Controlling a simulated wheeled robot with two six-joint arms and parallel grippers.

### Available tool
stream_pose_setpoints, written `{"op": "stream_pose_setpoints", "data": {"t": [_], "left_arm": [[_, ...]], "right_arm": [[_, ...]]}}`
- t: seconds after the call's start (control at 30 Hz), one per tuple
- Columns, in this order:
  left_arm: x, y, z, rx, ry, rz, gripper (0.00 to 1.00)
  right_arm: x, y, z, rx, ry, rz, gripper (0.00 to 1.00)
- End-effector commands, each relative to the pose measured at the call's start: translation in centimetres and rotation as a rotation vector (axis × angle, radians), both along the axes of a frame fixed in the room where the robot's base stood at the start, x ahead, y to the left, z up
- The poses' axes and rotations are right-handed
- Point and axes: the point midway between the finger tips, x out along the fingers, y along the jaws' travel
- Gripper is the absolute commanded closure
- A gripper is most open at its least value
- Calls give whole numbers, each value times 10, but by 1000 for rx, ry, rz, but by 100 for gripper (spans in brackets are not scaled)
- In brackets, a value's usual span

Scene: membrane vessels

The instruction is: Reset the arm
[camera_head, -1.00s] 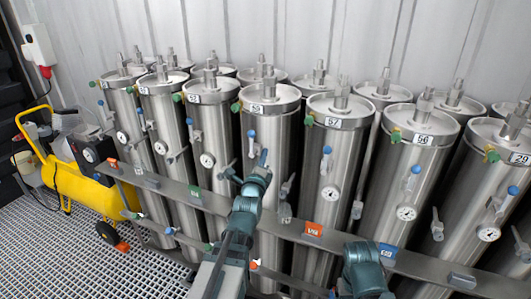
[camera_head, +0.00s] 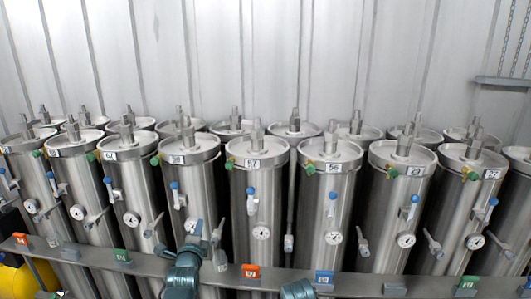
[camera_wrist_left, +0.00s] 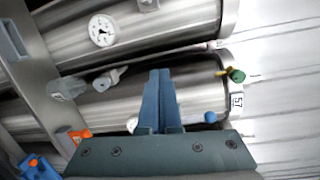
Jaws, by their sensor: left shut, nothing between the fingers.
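My left gripper (camera_wrist_left: 160,73) shows in the left wrist view with its two blue fingers pressed together and nothing between them. Its fingers point at the steel side of the vessel labelled 57 (camera_wrist_left: 200,80), which lies sideways in that view; I cannot tell the gap to it. In the head view, my left arm (camera_head: 184,272) is low, at the bottom edge left of centre, in front of the rail. Another teal arm part of mine (camera_head: 298,290) shows at the bottom edge; my right gripper does not show.
Several upright steel vessels with gauges and blue-handled valves stand in rows, including vessel 57 (camera_head: 257,190). A grey rail (camera_head: 350,280) with coloured tags, one orange (camera_head: 250,271), runs before them. A yellow machine (camera_head: 12,280) is at the lower left. The white wall stands behind.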

Motion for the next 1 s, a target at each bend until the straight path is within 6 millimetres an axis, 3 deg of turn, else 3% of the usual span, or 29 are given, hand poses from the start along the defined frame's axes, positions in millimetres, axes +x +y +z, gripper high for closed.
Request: {"op": "stream_pose_setpoints", "data": {"t": [0.03, 0.17, 0.3, 0.43, 0.6, 0.7, 0.83, 1.0], "left_arm": [[-1, -23, -21, -106, 84, -21, 100], [-19, -77, -82, -421, 355, 9, 100], [-64, -128, -138, -704, 647, 166, 100], [-120, -162, -175, -881, 874, 415, 100], [-190, -185, -196, -979, 1035, 773, 100], [-218, -190, -198, -990, 1066, 934, 100], [-238, -193, -198, -990, 1076, 1055, 100], [-243, -192, -198, -991, 1075, 1092, 100]], "right_arm": [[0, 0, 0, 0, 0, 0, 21], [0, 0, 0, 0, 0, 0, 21], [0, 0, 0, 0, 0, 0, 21], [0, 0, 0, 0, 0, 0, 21], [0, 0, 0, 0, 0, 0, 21], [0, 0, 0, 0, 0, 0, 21], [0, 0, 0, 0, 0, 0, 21], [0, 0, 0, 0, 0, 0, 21]]}}
